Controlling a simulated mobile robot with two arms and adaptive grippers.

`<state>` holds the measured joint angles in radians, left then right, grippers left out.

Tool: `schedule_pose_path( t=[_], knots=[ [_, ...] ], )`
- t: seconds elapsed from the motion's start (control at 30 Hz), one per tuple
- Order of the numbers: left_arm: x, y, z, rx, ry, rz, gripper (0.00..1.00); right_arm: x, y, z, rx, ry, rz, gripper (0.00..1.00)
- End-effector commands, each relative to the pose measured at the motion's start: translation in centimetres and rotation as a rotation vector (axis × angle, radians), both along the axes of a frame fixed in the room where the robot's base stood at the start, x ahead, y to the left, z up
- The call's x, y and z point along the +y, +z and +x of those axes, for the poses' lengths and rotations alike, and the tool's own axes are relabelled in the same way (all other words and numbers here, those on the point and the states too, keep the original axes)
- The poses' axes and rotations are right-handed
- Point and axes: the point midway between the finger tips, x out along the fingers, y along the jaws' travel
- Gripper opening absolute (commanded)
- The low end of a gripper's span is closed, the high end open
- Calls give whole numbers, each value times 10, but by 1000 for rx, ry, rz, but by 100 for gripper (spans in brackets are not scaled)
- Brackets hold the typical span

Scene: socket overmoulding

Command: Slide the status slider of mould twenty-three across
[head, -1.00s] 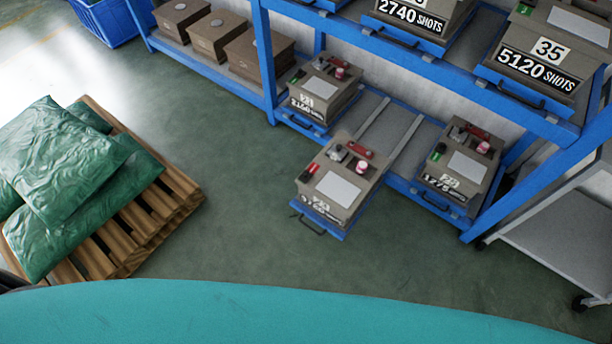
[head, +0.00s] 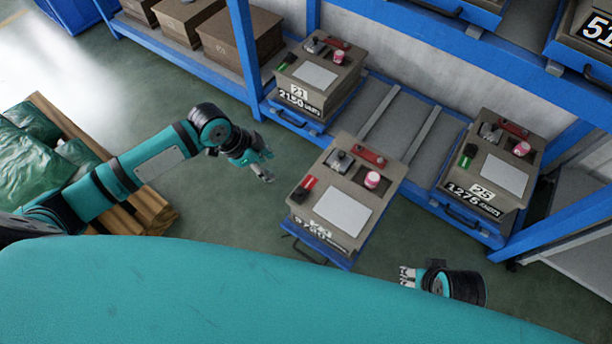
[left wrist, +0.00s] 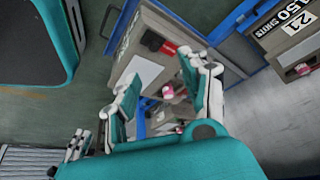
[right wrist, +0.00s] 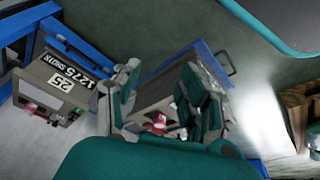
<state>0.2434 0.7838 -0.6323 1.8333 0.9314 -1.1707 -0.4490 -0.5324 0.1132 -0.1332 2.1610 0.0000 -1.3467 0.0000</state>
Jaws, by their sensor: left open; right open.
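The middle mould (head: 343,210) is a grey-brown box on a pulled-out blue drawer. Its number is too blurred to read surely; it sits between moulds 21 and 25. Its status slider (head: 303,189) is a small black slot with red showing, at the top's left edge. The slider also shows red in the left wrist view (left wrist: 158,43). My left gripper (head: 265,172) is open and empty, left of the mould and apart from it. My right gripper (head: 405,276) is open and empty, to the right of the mould's front and apart from it.
Mould 21 (head: 317,76) and mould 25 (head: 490,165) stand on the blue rack either side, their sliders showing green. The middle mould's top carries a grey knob, a red part (head: 370,156) and a pink-and-white cap (head: 372,180). A pallet with green sacks (head: 30,165) is at left.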

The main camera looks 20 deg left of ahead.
Motion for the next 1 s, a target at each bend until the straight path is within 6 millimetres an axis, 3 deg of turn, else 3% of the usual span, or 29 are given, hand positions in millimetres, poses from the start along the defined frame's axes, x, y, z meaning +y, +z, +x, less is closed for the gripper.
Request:
schedule_pose_path(
  t=[0.1,0.27,0.53,0.67,0.8,1.0],
  knots=[
    [-6,6,-13,13,-79,8,46,-1,12,-3,-9,-1,0,43],
    [-11,2,-15,20,-99,7,46,-1,27,-4,-17,-2,1,43],
    [-29,-46,-7,19,-95,4,46,-3,63,-16,-40,-4,2,43],
    [-39,-73,-2,19,-95,5,46,-3,52,-16,-37,-5,1,43],
    [-50,-101,3,17,-95,4,46,1,46,-3,-98,0,14,43],
    [-57,-120,7,17,-94,6,46,13,60,39,-296,16,56,43]
  ],
)
